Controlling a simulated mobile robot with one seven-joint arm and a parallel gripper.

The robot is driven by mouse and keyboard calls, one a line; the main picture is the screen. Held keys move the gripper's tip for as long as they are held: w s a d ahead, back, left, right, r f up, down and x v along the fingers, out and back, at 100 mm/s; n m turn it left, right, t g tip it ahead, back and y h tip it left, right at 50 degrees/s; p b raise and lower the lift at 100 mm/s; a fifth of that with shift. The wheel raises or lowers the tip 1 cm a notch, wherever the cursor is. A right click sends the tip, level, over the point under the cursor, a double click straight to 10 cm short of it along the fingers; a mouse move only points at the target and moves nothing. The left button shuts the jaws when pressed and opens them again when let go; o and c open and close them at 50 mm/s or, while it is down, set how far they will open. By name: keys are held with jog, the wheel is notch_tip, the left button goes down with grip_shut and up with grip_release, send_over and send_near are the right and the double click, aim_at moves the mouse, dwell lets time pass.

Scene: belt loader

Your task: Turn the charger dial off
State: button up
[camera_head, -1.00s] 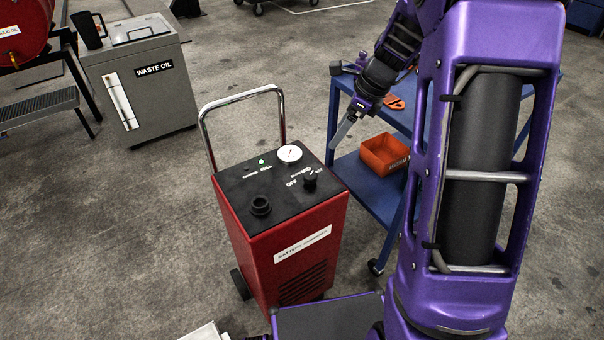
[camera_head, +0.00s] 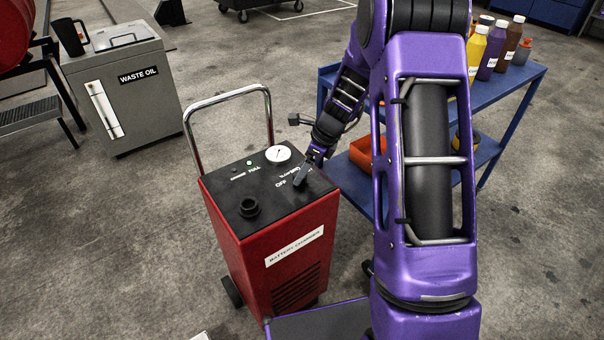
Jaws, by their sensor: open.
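The red battery charger (camera_head: 300,235) stands upright left of my arm, with a black top panel (camera_head: 225,187). The panel carries a white round gauge (camera_head: 277,153), a small green light (camera_head: 249,162) by the word FULL, and a black round fitting (camera_head: 249,207). The OFF label (camera_head: 280,184) shows beside the dial's place. My gripper (camera_head: 303,178) is open and points down at the panel's right side, over the dial. The fingers hide the dial, so I cannot tell its setting or whether they touch it.
A chrome handle (camera_head: 228,97) rises behind the charger. A blue cart (camera_head: 505,85) with several bottles and an orange bin (camera_head: 368,155) stands behind my arm. A grey waste oil cabinet (camera_head: 125,95) is at the left. The floor left of the charger is clear.

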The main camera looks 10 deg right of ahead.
jog(key=shift+w+a+f, duration=0.1)
jog(key=shift+a+f, duration=0.15)
jog(key=shift+f, duration=0.4)
grip_shut()
